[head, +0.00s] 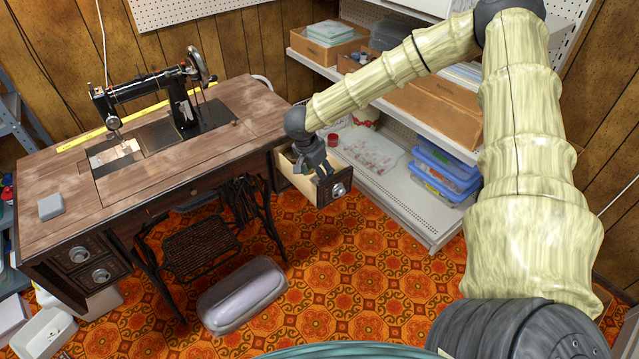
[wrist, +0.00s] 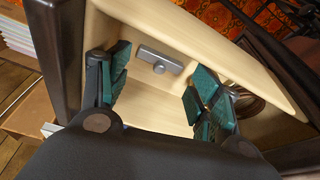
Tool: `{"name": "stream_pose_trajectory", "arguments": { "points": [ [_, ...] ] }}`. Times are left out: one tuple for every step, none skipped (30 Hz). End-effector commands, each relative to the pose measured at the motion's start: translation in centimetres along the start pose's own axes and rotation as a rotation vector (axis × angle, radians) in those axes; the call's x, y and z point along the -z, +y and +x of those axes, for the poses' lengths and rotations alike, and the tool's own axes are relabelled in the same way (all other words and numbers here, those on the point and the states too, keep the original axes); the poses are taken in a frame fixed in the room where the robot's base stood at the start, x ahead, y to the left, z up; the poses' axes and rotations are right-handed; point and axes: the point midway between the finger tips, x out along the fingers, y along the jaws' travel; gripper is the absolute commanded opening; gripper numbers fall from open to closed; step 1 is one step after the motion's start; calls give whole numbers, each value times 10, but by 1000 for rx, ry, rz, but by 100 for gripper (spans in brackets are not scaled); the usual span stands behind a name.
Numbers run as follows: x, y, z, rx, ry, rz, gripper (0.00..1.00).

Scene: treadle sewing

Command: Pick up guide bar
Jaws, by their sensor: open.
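A small grey bar with a round knob, which looks like the guide bar (wrist: 160,60), lies inside the open drawer, near one wall in the wrist view. It is hidden in the head view. The drawer (head: 335,190) is pulled out from the right side of the sewing table and has a pale wooden inside. My gripper (head: 321,172) reaches down into the drawer from above. In the wrist view my gripper (wrist: 160,88) is open and empty, its green-padded fingers on either side of the bar's knob. I cannot tell whether a finger touches the drawer.
The sewing machine (head: 160,95) stands on the wooden table (head: 210,150), left of the drawer. A metal shelf (head: 410,190) with blue boxes (head: 445,168) stands close on the right. A coiled cord-like thing (wrist: 248,104) shows beside the right finger. A grey case (head: 243,295) lies on the floor.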

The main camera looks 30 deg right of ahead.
Motion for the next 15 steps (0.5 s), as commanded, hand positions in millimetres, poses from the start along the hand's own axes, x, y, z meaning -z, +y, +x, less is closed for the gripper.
{"name": "stream_pose_trajectory", "arguments": {
  "points": [
    [-1,1,8,-2,-1,0,63],
    [-1,2,12,-2,-1,0,63],
    [-1,1,17,-1,-1,0,63],
    [-1,1,21,-1,-1,0,63],
    [-1,1,24,-1,-1,-1,63],
    [-1,1,28,-1,-1,0,63],
    [-1,1,29,0,-1,0,63],
    [0,1,30,0,-1,0,63],
    [0,1,31,1,-1,-1,63],
    [0,1,32,1,0,-1,63],
    [0,0,32,1,0,-1,63],
    [0,0,32,1,0,-1,63],
    [0,0,32,1,0,-1,63],
    [0,1,32,1,0,-1,63],
    [0,1,32,1,0,-1,63]
  ]
}}
